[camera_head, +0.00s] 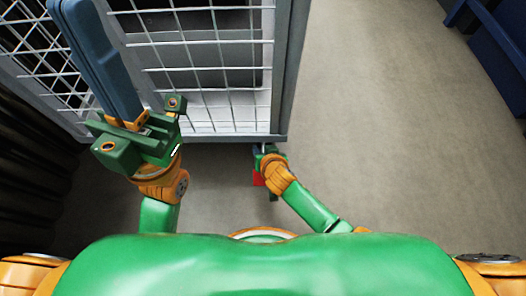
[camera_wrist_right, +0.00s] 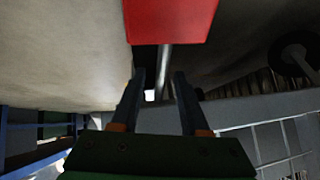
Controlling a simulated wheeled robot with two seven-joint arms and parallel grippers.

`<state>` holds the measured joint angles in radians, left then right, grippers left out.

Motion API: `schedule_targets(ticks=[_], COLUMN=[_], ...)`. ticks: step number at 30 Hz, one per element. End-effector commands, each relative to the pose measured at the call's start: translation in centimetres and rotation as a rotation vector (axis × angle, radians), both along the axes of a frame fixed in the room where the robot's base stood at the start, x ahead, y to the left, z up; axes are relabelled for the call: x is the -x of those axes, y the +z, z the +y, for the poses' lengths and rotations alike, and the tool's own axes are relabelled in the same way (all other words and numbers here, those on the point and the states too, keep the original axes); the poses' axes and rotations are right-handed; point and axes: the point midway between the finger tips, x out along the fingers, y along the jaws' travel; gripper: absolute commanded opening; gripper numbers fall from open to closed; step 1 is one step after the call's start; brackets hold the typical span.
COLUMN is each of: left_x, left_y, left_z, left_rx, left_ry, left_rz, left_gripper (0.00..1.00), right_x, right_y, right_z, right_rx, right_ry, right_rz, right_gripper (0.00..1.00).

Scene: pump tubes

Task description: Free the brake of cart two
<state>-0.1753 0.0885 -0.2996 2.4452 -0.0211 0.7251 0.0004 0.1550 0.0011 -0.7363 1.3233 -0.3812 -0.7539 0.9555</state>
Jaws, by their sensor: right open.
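The cart (camera_head: 203,133) is a grey frame with white wire mesh, and its near lower edge runs across the head view. A red brake pedal (camera_wrist_right: 170,18) on a metal rod (camera_wrist_right: 164,62) shows at the top of the right wrist view. A bit of red (camera_head: 259,180) shows beside my right gripper (camera_head: 265,152) in the head view. In the right wrist view my right gripper (camera_wrist_right: 160,82) is open, its two dark fingers apart, with the rod appearing between the fingertips; contact cannot be told. My left gripper (camera_head: 92,50) is raised in front of the mesh, its blue fingers together and empty.
A dark caster wheel (camera_wrist_right: 296,55) shows at the right of the right wrist view. A blue structure (camera_head: 495,50) stands at the far right of the head view. A dark ribbed surface (camera_head: 30,180) lies at the left. The floor right of the cart is clear.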

Motion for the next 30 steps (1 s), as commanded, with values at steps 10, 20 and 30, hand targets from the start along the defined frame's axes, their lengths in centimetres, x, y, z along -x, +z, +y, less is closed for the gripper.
schedule_targets(ticks=[10, 20, 30], left_x=[0.11, 0.1, 0.1], left_y=[-0.03, -0.04, -0.04], left_z=[0.09, 0.07, 0.07], left_rx=[0.006, 0.007, 0.007], left_ry=[-0.003, -0.002, -0.002], left_rz=[-0.016, -0.015, -0.015], left_gripper=[0.0, 0.0, 0.0], right_x=[-0.32, -0.31, -0.32], right_y=[-0.19, -0.19, -0.19], right_z=[0.1, 0.11, 0.11], right_rx=[-0.001, -0.001, -0.001], right_ry=[0.001, 0.001, 0.001], right_rz=[0.0, 0.0, 0.0], right_gripper=[0.26, 0.0, 0.0])
